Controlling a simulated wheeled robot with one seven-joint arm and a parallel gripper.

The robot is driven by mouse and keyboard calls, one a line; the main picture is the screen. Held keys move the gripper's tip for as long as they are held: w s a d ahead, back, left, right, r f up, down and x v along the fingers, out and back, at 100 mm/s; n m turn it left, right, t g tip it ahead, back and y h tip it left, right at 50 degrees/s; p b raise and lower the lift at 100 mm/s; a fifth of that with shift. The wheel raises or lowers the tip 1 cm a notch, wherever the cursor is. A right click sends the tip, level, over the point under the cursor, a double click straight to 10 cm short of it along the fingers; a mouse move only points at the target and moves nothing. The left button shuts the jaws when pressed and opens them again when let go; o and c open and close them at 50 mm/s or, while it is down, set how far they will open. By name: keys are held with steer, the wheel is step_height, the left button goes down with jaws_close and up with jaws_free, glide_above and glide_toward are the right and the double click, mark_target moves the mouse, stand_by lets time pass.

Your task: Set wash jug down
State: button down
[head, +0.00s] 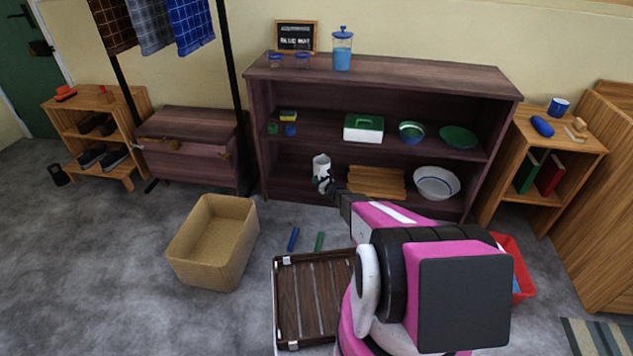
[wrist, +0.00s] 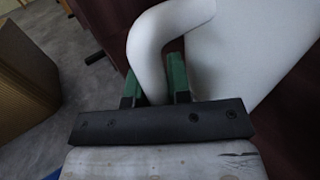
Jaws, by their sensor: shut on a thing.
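The white wash jug (head: 321,166) is at the lower shelf of the dark wooden shelf unit, left of the stacked wooden boards. My gripper (head: 327,186) is shut on the jug's handle. In the wrist view the green fingers of my gripper (wrist: 160,82) sit either side of the white handle, and the jug's body (wrist: 240,45) fills the upper right. The jug looks about upright. I cannot tell whether its base touches the shelf, since my gripper covers its lower part in the head view.
The wooden boards (head: 377,182) and a white basin (head: 436,183) stand right of the jug on the lower shelf. The shelf unit (head: 400,75) has a middle board above. A wicker basket (head: 190,262), blue and green sticks, and a slatted brown crate (head: 284,305) are on the floor.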

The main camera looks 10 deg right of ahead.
steer(key=shift+f, duration=0.1)
steer(key=c, duration=1.1)
jaws_free()
steer(key=shift+o, duration=0.2)
